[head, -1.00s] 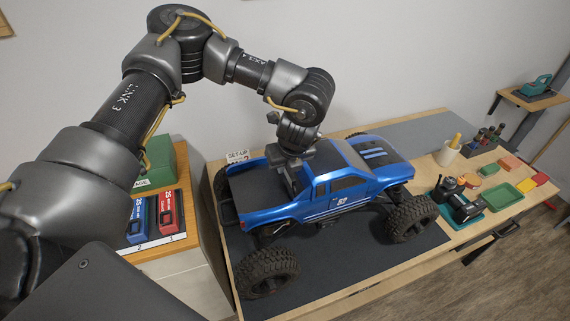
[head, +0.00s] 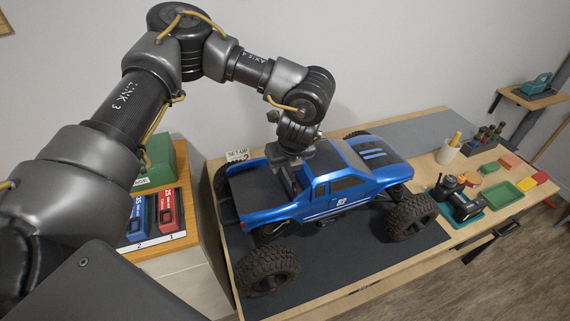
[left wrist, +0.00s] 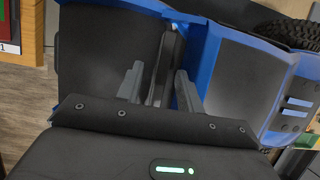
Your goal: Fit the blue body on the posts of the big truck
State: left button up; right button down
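The blue body (head: 312,206), a pickup shell with a dark bed and roof, sits over the big truck's chassis, between its big black wheels (head: 409,217). It looks roughly level. The posts are hidden under it, so I cannot tell how it sits on them. My left gripper (left wrist: 159,70) is down at the bed just behind the cab. Its two grey fingers stand apart on either side of a thin dark upright part of the body, with a gap visible beside it. The blue body also fills much of the left wrist view (left wrist: 205,50). My right gripper is not in view.
The truck stands on a dark mat (head: 400,262) on a wooden bench. To the right are a teal-based tool (head: 460,205), a cup (head: 447,152), a green tray (head: 502,195) and small bottles. Red and blue boxes (head: 168,210) stand at the left.

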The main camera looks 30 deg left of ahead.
pick_arm(q)
jog(key=b+v, duration=0.2)
jog(key=v, duration=0.8)
jog(key=shift+d+r, duration=0.1)
jog(key=shift+r, duration=0.2)
